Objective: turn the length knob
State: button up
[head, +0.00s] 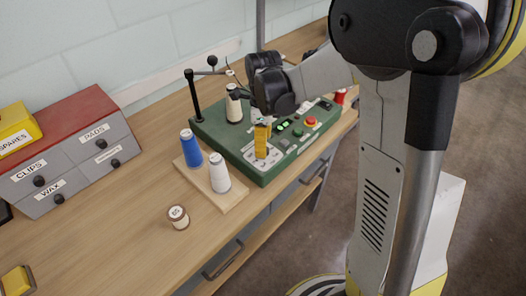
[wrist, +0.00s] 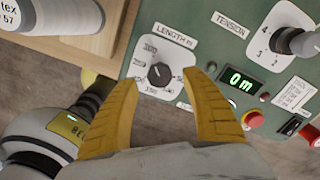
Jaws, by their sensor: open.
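The length knob (wrist: 158,74) is a small dark knob on a white dial plate marked LENGTH in the wrist view. My gripper (wrist: 160,78) is open, with one yellow finger on each side of the knob, apart from it as far as I can tell. In the head view my gripper (head: 262,140) points down over the front of the green machine (head: 207,137), and the knob is hard to make out behind the fingers. The green display (wrist: 241,81) to the right of the dial reads 0m.
A tension knob (wrist: 295,41) and a red button (wrist: 253,120) lie right of the dial. A wooden board (head: 234,200) with blue (head: 191,149) and white (head: 219,174) cones stands left of the machine. Drawers (head: 70,160) stand at far left.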

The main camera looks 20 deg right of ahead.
jog(key=shift+f+b, duration=0.3)
jog(key=shift+f, duration=1.1)
jog(key=c, duration=1.2)
